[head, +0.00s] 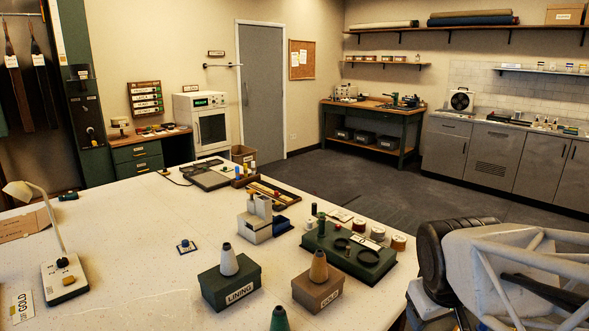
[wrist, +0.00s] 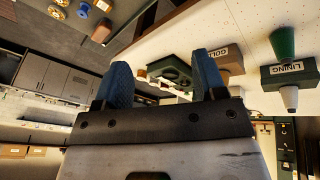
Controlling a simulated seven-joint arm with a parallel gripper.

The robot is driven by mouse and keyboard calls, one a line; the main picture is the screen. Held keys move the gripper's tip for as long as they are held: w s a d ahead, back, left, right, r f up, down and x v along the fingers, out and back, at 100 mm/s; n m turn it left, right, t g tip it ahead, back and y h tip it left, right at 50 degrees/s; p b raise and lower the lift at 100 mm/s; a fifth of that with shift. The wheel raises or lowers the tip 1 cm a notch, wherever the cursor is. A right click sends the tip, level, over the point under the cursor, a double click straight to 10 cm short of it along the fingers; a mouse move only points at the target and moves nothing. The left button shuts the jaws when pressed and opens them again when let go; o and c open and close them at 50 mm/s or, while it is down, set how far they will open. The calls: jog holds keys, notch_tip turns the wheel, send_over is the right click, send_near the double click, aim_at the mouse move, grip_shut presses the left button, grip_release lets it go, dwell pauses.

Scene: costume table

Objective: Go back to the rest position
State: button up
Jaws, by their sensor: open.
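My gripper (wrist: 164,68) shows in the wrist view with its two blue fingers spread apart and nothing between them. The wrist picture is upside down, and the table with its boxes lies beyond the fingers. I cannot make out the gripper in the head view. The green LINING box (head: 230,287) carries a white cone (head: 229,260). The brown GOLD box (head: 318,291) carries a tan cone (head: 319,266). Both boxes also show in the wrist view, the LINING box (wrist: 285,72) to the right of the GOLD box (wrist: 228,57).
A green tray with round recesses (head: 375,257) lies near the table's right edge, with spools (head: 398,243) beside it. A green cone (head: 279,319) stands at the front. A lamp (head: 63,276) stands at left. The white tabletop (head: 130,235) is largely clear at left and middle.

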jog(key=s+a+m+g+y, duration=0.1)
jog(key=s+a+m, duration=0.1)
jog(key=s+a, duration=0.3)
jog(key=shift+s+y, duration=0.3)
jog(key=shift+s, duration=0.55)
